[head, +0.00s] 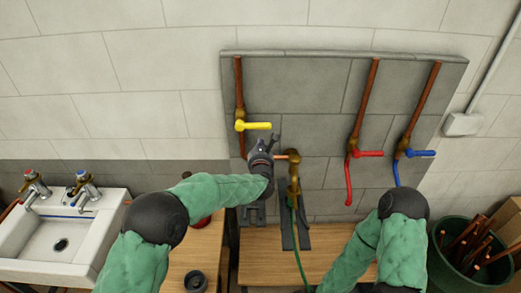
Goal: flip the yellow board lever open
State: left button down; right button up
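The yellow lever (257,126) lies level, pointing right from a brass valve on the leftmost copper pipe of the grey board (300,85). My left gripper (268,141) is just below the lever, in front of the board. Its dark fingers look apart with nothing between them, and a small gap seems to separate them from the lever. My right arm comes in at the lower right, but its gripper is not seen.
Red (369,154) and blue (420,153) levers are farther right. A sink (62,238) is at left, a green bin (463,265) at right.

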pick_arm(q)
jog(key=shift+s+r+p, duration=0.15)
jog(key=shift+r+p, duration=0.45)
jog(key=shift+r, duration=1.3)
jog(key=a+r+n+h+b, duration=0.1)
jog(key=r+n+b, duration=0.4)
jog(key=b, duration=0.6)
jog(key=a+r+n+h+b, duration=0.1)
jog(key=a+r+n+b, duration=0.2)
jog(key=b, duration=0.8)
notch_tip(320, 180, up, 2)
jog(key=n, duration=0.4)
jog(key=shift+a+n+t, duration=0.15)
jog(key=shift+n+t, duration=0.15)
jog(key=shift+t, duration=0.1)
jog(key=shift+a+r, duration=0.1)
jog(key=shift+r, duration=0.05)
